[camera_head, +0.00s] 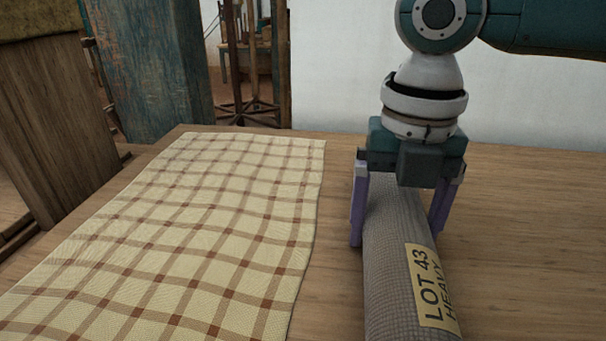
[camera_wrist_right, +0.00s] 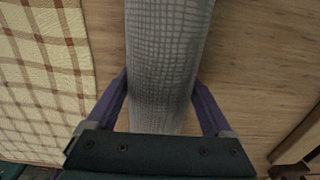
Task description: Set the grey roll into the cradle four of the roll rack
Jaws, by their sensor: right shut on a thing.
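The grey roll (camera_head: 388,260) is a woven cloth roll lying lengthwise on the wooden table, with a yellow label reading "LOT 43 HEAVY" (camera_head: 431,288). My right gripper (camera_head: 398,222) comes down from above, its purple fingers on both sides of the roll near its far end, and is shut on it. In the right wrist view the grey roll (camera_wrist_right: 166,60) runs between the two purple fingers. I cannot tell whether the roll touches the table. The roll's near end is cut off in the head view. The roll rack is not recognisable in either view. My left gripper is not in view.
A cream and brown checked cloth (camera_head: 190,220) lies flat on the table, left of the roll. The table (camera_head: 530,230) is bare to the right. A wooden object (camera_wrist_right: 298,140) shows at the lower right of the wrist view. Wooden posts (camera_head: 150,65) stand behind left.

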